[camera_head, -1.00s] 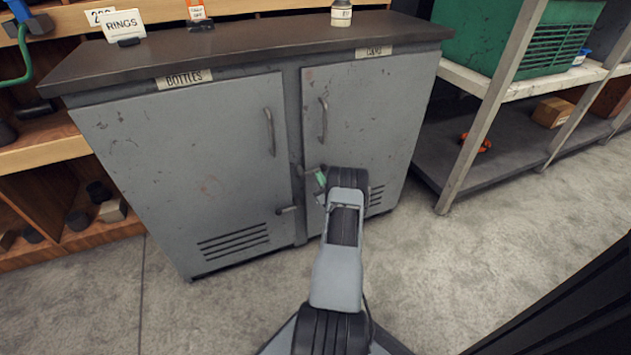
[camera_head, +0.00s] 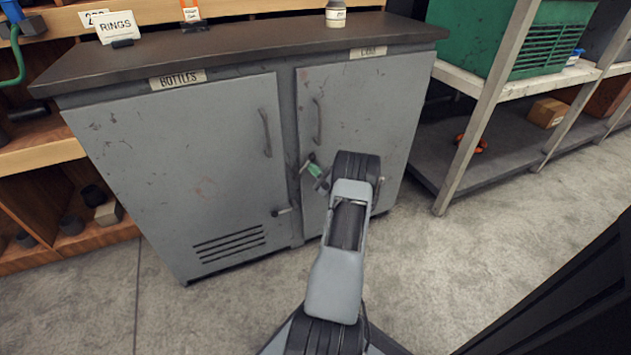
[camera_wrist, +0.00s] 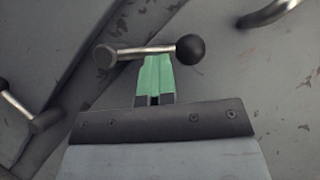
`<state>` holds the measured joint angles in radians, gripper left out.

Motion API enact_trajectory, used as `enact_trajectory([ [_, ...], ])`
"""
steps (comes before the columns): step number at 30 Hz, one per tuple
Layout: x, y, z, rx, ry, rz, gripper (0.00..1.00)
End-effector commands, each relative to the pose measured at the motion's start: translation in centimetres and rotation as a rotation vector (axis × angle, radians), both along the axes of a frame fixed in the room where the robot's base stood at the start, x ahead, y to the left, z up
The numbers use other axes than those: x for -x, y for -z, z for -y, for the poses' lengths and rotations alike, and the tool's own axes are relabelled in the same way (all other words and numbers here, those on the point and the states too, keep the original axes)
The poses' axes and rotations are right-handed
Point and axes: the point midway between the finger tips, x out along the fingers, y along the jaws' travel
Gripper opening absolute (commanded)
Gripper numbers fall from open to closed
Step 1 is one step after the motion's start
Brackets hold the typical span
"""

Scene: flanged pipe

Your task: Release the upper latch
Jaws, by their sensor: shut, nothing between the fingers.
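The upper latch (camera_wrist: 148,52) is a metal rod with a black ball at its right end and a round pivot at its left end in the wrist view. It lies nearly level there. My gripper (camera_wrist: 158,60) has green fingers, closed together and empty, with their tips right at the rod's middle. I cannot tell whether they touch it. In the head view, my gripper (camera_head: 313,168) is at the right cabinet door (camera_head: 355,115), low near the seam, and the latch there is small and partly hidden. The lower latch (camera_head: 282,211) sits below on the left door's edge.
A door handle (camera_head: 317,121) stands out above my gripper. A shelf rack post (camera_head: 487,110) stands to the right. The floor (camera_head: 430,270) in front is clear.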

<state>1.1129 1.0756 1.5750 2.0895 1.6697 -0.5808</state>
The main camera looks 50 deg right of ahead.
Motion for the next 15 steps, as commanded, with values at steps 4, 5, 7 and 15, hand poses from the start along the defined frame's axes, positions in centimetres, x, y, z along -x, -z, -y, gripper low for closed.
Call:
enact_trajectory([
  [4, -0.3, -1.5, -0.1, 0.124, 0.007, -0.048, 0.0],
  [5, -0.3, -1.7, -0.1, 0.151, 0.008, -0.059, 0.0],
  [7, -0.4, -2.1, -0.3, 0.209, 0.009, -0.087, 0.0],
  [15, -0.9, -2.9, -1.3, 0.406, 0.008, -0.185, 0.0],
])
